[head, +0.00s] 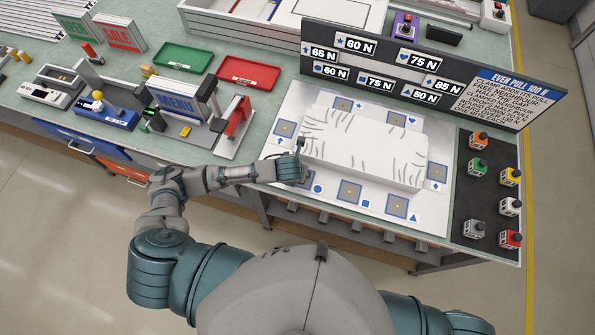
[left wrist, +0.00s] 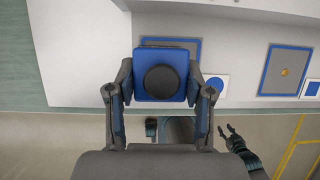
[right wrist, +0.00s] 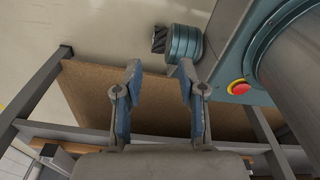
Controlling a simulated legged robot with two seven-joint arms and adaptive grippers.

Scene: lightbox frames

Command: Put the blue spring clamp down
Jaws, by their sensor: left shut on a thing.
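The blue spring clamp (left wrist: 165,72) is a blue block with a round black knob, seen between my left gripper's fingers in the left wrist view. My left gripper (left wrist: 166,88) is shut on it. In the head view this gripper (head: 297,162) is at the left edge of the white board (head: 430,222), beside the white wrinkled slab (head: 365,148). The clamp is mostly hidden there. Blue-framed squares with orange dots (head: 348,193) surround the slab; one frame shows just beyond the clamp in the left wrist view. My right gripper (right wrist: 158,80) is open and empty, below the table.
Several coloured clamps, including an orange one (head: 478,139) and a red one (head: 510,239), stand on a dark mat (head: 462,190) at right. A sign panel (head: 350,58) rises behind the slab. A menu stand (head: 180,103) and trays (head: 249,72) lie left.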

